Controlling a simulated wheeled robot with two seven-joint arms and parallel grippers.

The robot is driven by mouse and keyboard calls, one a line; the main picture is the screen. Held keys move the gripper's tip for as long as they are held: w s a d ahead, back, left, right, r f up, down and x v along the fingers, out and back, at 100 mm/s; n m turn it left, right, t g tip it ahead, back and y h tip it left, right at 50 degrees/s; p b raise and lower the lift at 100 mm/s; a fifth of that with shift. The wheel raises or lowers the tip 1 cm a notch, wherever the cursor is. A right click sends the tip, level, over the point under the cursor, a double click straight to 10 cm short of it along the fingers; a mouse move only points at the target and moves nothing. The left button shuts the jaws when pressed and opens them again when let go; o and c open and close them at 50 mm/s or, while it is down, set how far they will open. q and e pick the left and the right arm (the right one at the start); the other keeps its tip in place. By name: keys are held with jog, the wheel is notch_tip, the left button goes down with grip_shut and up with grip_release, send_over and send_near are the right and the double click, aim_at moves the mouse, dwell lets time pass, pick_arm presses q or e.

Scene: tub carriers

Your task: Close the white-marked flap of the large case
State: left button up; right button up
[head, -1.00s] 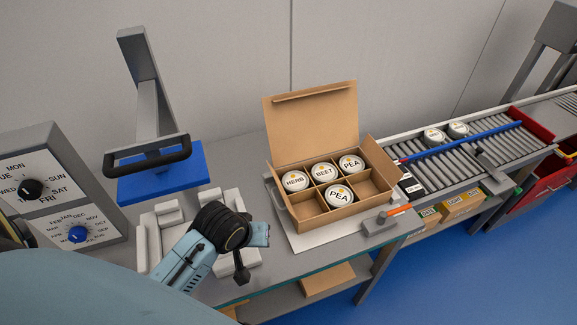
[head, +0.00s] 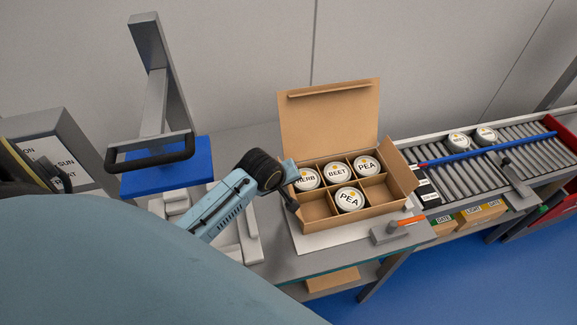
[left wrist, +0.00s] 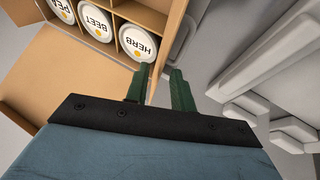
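The large case (head: 352,222) is an open brown carton on a pale board. Its big back lid (head: 330,118) stands upright. A side flap (head: 403,178) at its right leans outward. No white mark shows clearly on any flap. Several white tubs sit in its compartments, including HERB (head: 307,179), BEET (head: 337,173) and PEA (head: 349,198); front-left and front-right compartments look empty. My left gripper (left wrist: 160,88) is at the case's left side, fingers apart. In the left wrist view, a brown cardboard edge (left wrist: 172,45) runs between or just behind them; contact is unclear. My right gripper is not visible.
A roller conveyor (head: 470,165) with two tubs runs off to the right. A grey block with an orange strip (head: 392,229) sits at the case's front right. A blue platform with a black handle (head: 165,180) and white fixtures (head: 245,235) stand left.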

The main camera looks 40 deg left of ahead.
aim_at(290, 188)
pick_arm(q)
jog(key=shift+x, duration=2.15)
grip_shut()
